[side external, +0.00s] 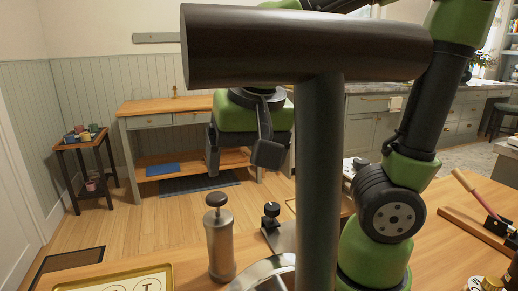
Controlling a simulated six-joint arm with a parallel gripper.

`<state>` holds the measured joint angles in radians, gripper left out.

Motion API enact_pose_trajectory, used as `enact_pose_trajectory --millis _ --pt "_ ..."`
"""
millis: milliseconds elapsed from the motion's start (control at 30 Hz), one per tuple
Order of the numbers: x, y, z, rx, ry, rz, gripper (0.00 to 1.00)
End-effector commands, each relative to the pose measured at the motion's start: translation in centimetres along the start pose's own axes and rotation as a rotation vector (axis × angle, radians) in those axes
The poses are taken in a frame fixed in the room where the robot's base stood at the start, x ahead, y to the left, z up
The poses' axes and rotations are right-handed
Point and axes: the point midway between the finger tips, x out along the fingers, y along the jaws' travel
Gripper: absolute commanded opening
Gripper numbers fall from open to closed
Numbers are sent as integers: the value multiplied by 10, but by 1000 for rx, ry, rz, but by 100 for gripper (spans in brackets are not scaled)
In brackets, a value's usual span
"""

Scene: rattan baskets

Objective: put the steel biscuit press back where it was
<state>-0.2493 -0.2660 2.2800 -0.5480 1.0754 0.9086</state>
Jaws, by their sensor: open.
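The steel biscuit press (220,247) stands upright on the wooden table, with a dark knob on top. My gripper (240,161) is open and empty. In the picture it is above the press and slightly to its right, apart from it. How far apart they are in depth I cannot tell. No marked spot for the press is clear to me.
A large dark T-shaped post (318,170) stands close to the camera and hides the middle. A gold-rimmed tray (80,286) is at the lower left. A small black-knobbed tool (271,217) stands right of the press. A red-handled tool (470,190) lies far right.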

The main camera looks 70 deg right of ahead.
Motion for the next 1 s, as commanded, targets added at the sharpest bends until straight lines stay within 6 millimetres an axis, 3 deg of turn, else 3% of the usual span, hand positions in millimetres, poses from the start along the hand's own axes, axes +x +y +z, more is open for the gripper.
enact_pose_trajectory --millis 200,333,1000 --pt "-30 18 22 -246 36 -327 83" --pt "-39 20 29 -339 102 -428 83" --pt "-42 19 31 -383 132 -462 83"
